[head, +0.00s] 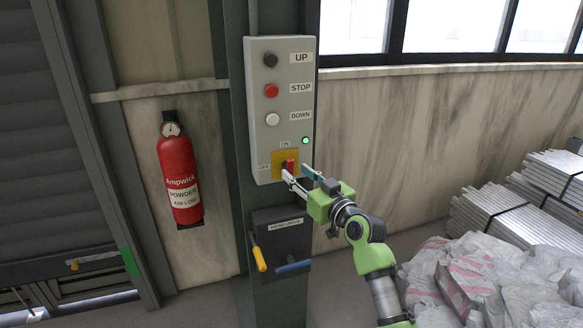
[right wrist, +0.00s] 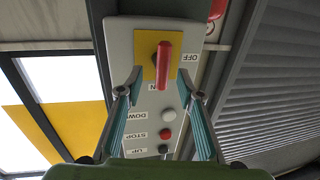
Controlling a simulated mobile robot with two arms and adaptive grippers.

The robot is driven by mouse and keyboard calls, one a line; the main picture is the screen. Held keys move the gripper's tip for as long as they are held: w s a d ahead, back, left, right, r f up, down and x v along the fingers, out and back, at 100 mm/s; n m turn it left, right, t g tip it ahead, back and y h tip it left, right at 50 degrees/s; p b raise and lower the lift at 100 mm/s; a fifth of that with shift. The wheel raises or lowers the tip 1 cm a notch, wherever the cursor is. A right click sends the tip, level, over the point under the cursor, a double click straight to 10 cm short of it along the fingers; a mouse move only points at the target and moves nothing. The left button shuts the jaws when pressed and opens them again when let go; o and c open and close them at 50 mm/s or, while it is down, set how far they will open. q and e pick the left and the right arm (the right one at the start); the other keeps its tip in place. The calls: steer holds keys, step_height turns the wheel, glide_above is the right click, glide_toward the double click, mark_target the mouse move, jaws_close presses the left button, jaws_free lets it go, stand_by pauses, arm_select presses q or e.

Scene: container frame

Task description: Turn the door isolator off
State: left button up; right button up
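The door isolator is a red handle (head: 290,166) on a yellow plate (head: 278,158) at the bottom of a grey control box (head: 257,110). The handle stands upright, pointing towards the ON label (head: 286,144); the OFF label (head: 264,167) is to its left. My right gripper (head: 296,173) is open at the handle in the head view. In the right wrist view, which shows the box upside down, the red handle (right wrist: 163,66) appears between the two spread fingertips (right wrist: 162,76). Contact cannot be told. My left gripper is not in view.
UP (head: 271,60), STOP (head: 271,90) and DOWN (head: 272,119) buttons sit above the isolator, with a lit green lamp (head: 306,141). A hand-crank box (head: 282,224) is below. A fire extinguisher (head: 179,174) hangs left; wrapped bundles (head: 480,275) lie right.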

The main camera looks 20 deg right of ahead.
mark_target(291, 169)
steer(key=shift+x, duration=2)
jaws_close()
